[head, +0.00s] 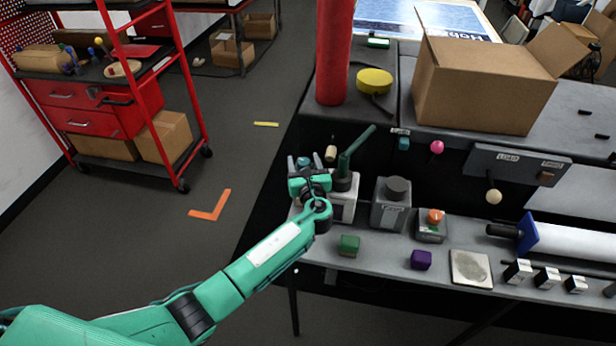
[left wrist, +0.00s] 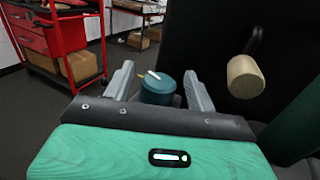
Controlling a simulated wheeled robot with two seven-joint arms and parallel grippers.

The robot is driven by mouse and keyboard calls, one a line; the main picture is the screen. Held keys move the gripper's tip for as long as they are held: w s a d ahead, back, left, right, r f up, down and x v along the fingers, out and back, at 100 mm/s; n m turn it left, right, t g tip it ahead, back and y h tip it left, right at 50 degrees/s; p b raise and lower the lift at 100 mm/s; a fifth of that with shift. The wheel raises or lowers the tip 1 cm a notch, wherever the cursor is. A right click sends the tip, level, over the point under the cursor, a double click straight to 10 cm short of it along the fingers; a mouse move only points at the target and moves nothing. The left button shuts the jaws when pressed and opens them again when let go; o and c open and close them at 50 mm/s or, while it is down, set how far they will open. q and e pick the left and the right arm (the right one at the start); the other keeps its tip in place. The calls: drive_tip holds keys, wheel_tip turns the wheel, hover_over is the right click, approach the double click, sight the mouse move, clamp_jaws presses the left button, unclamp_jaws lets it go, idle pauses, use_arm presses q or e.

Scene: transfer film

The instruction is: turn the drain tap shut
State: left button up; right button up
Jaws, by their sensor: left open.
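A round teal knob (left wrist: 158,88) with a pale pointer on top, apparently the drain tap, sits between the fingers of my left gripper (left wrist: 160,82) in the left wrist view. The fingers are open, one on each side, with a gap beside the knob. In the head view the left gripper (head: 302,166) is at the left end of the grey bench, and the knob (head: 303,161) shows small between its fingertips. The knob's base is hidden behind the gripper. I cannot tell how far the pointer is turned. My right gripper is not in view.
Close to the right are a beige-ended handle (left wrist: 245,76) and a dark green lever (head: 356,147). Farther right on the bench (head: 385,255) are a grey box (head: 391,210), a green block (head: 349,245) and a purple block (head: 421,260). The floor to the left is open.

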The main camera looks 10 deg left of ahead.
use_arm(q)
drive_tip(key=b+v, duration=0.3)
drive_tip(key=v, duration=1)
drive_tip(key=shift+s, duration=0.1)
